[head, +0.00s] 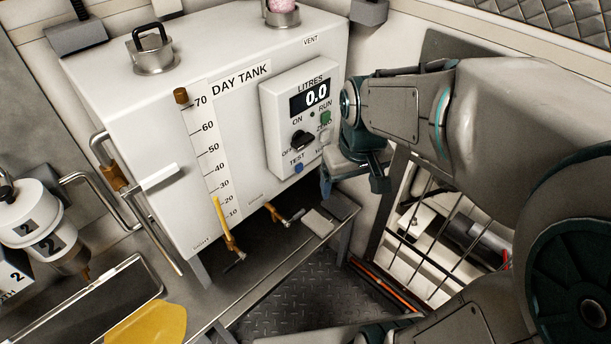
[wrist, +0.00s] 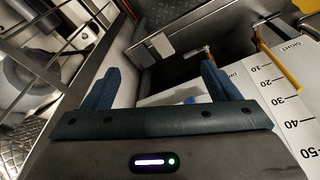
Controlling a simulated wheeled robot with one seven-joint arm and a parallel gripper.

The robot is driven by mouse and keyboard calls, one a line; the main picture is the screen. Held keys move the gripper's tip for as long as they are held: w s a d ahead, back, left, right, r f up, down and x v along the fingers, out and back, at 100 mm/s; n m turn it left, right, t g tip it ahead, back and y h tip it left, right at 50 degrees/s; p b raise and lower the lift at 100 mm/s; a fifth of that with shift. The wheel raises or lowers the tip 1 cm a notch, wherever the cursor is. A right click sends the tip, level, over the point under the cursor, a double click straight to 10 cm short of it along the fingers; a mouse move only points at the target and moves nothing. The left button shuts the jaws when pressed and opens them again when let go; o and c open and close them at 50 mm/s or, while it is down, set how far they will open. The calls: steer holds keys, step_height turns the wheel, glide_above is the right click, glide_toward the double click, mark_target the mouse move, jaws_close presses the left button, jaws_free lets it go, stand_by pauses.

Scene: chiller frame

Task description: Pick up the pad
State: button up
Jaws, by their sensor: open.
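A small flat pale grey pad (head: 319,222) lies on the metal shelf under the right end of the day tank, right of a valve handle. In the wrist view a pale patch that looks like the pad (wrist: 161,43) shows beyond and between the fingers, near the shelf's end. My gripper (head: 353,184) is open and empty, pointing down beside the tank's control panel. It is above and a little right of the pad, clearly apart from it. Both fingers show in the wrist view (wrist: 160,88).
The white day tank (head: 135,90) and its litres panel (head: 296,115) stand close left of my gripper. Brass valves (head: 273,212) and a yellow lever (head: 228,232) project below the tank. A barred rack (head: 425,235) stands at right. Chequered floor shows below the shelf (head: 270,262).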

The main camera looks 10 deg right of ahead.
steer(key=w+f+n+b, duration=0.1)
steer(key=w+f+b, duration=0.25)
steer(key=f, duration=0.25)
steer(key=w+f+n+g+b, duration=0.1)
steer(key=w+f+b, duration=0.25)
steer(key=f, duration=0.35)
steer(key=w+f+n+b, duration=0.1)
steer(key=w+f+b, duration=0.2)
steer(key=f+b, duration=0.25)
steer(key=n+g+b, duration=0.1)
steer(key=n+b, duration=0.1)
steer(key=b, duration=0.6)
glide_above(327, 229)
steer(key=f, duration=1.7)
steer(key=shift+s+d+f, duration=0.15)
steer(key=shift+d+f, duration=0.05)
steer(key=shift+f, duration=0.15)
steer(key=f+b, duration=0.1)
steer(key=f, duration=0.2)
steer(key=f+b, duration=0.2)
steer(key=shift+w+a+f, duration=0.2)
steer(key=shift+f, duration=0.2)
steer(key=c, duration=1.1)
